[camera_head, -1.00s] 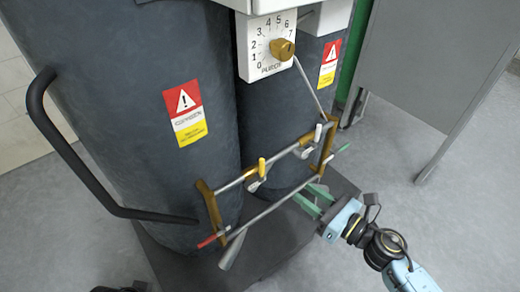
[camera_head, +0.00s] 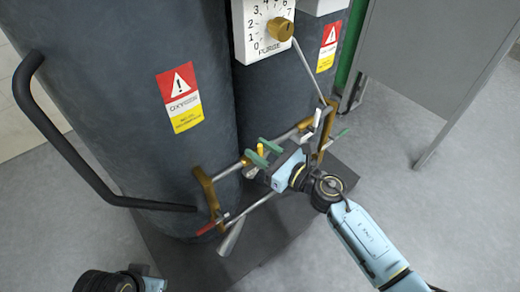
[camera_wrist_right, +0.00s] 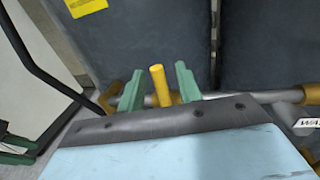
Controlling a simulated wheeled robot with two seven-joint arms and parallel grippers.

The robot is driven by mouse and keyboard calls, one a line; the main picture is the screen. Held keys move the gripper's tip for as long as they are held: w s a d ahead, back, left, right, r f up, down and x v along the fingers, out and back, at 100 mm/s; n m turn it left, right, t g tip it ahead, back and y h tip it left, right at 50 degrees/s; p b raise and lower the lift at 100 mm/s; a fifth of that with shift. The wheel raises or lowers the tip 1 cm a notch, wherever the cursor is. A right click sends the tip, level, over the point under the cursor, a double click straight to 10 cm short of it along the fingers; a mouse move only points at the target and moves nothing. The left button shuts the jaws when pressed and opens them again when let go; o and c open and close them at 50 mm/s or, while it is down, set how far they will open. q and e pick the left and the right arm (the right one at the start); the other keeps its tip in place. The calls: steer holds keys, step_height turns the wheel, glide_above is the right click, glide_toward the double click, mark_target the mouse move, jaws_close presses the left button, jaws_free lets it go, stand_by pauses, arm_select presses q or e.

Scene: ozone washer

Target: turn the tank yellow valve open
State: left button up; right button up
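The yellow valve handle (camera_wrist_right: 160,86) stands upright on a metal pipe in front of the dark tanks. In the right wrist view it shows between the two green fingers of my right gripper (camera_wrist_right: 158,88). The fingers are spread, with a visible gap on each side of the handle. In the head view my right gripper (camera_head: 264,152) is at the pipe frame and its fingers partly cover the valve (camera_head: 247,171). My left arm shows only at the bottom left edge of the head view, and its fingers are out of frame.
A dark oxygen tank (camera_head: 130,90) with a warning label (camera_head: 180,97) stands left. A black curved handle (camera_head: 60,140) juts from it. The purge dial box (camera_head: 262,32) is above. A red-tipped lever (camera_head: 207,228) is low on the frame. Open floor (camera_head: 430,220) lies right.

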arm_select(q)
steer(key=shift+r, duration=0.15)
arm_select(e)
steer(key=shift+w+a, duration=0.15)
jaws_close()
stand_by(0.3)
